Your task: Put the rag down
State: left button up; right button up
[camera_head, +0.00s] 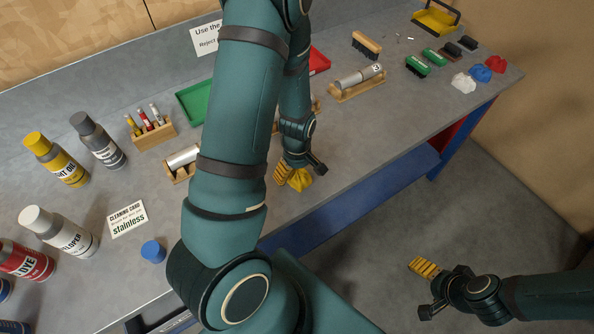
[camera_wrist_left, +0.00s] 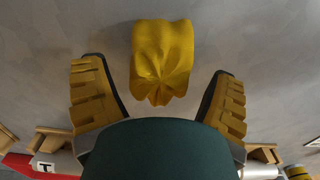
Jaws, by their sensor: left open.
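The yellow rag (camera_head: 300,180) is a crumpled bundle on the grey workbench (camera_head: 385,130), near its front edge. My left gripper (camera_head: 298,172) is just above it with its fingers apart. In the left wrist view the rag (camera_wrist_left: 162,60) sits between and a little beyond the two open fingers (camera_wrist_left: 156,82), with a clear gap on each side. Part of the rag is hidden by the gripper in the head view. My right gripper (camera_head: 425,290) hangs over the floor in front of the bench, fingers apart and empty.
Green (camera_head: 192,102) and red (camera_head: 320,61) trays lie behind my arm. A wooden stand (camera_head: 358,85) and red, blue and white bundles (camera_head: 463,83) are to the right.

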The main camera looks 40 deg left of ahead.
pick_arm(q)
notch_tip(320, 180, up, 11)
jog(key=p, duration=0.2)
jog(key=d+f+m, duration=0.2)
jog(key=d, duration=0.1)
jog(key=d+f+m+h, duration=0.1)
jog(key=d+f+m, duration=0.1)
jog(key=d+f, duration=0.1)
jog(key=d+f+m, duration=0.2)
jog(key=d, duration=0.1)
jog(key=shift+w+d+f+t, duration=0.1)
jog(key=shift+d+f+t, duration=0.15)
jog(key=shift+d+t, duration=0.15)
jog(key=s+d+f+m+t+h, duration=0.1)
jog(key=d+m, duration=0.5)
jog(key=d, duration=0.6)
notch_tip(320, 180, down, 3)
jog(key=shift+s+f+m+h, duration=0.1)
jog(key=shift+s+m+h, duration=0.4)
jog(key=shift+h, duration=0.5)
jog(key=shift+s+a+f, duration=0.1)
notch_tip(320, 180, down, 12)
jog(key=b, duration=1.1)
jog(key=shift+s+d, duration=0.2)
jog(key=shift+d, duration=0.05)
